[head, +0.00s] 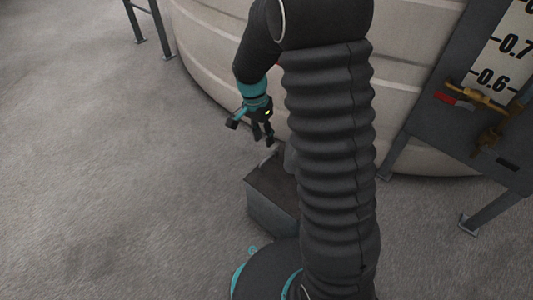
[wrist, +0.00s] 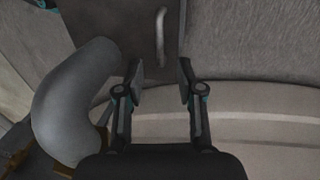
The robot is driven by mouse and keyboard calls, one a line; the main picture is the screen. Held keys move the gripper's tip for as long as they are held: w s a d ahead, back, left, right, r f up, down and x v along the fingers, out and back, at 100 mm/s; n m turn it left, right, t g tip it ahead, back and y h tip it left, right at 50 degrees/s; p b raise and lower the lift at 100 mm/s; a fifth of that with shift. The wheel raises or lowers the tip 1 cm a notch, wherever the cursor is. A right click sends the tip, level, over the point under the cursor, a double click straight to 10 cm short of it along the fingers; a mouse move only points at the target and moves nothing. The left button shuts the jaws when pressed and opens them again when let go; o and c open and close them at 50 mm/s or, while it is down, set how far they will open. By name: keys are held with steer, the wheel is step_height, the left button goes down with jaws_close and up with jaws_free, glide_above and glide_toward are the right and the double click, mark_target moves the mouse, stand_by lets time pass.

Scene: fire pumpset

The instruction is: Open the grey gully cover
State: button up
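The grey gully cover (head: 268,178) is the flat top of a box-shaped gully (head: 268,213) on the floor, partly hidden behind my arm in the head view. It lies flat and looks shut. A pale bar handle (wrist: 161,36) stands on the cover (wrist: 128,22) in the wrist view; it also shows small in the head view (head: 268,157). My gripper (head: 263,140) is above the cover near the handle. In the wrist view my gripper (wrist: 162,75) is open and empty, with the handle ahead of the gap between its fingers, apart from them.
A thick grey bent pipe (wrist: 72,98) comes down beside the cover, close to one finger. A large pale ribbed tank (head: 215,48) stands right behind. A dark panel with a level scale and valves (head: 485,95) is at right. Floor at left (head: 100,180) is clear.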

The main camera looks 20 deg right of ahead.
mark_target(268, 157)
steer(key=f, duration=0.4)
steer(key=s+f+b, duration=0.1)
steer(key=f, duration=0.2)
steer(key=shift+s+d, duration=0.1)
steer(key=shift+d, duration=0.3)
jaws_close()
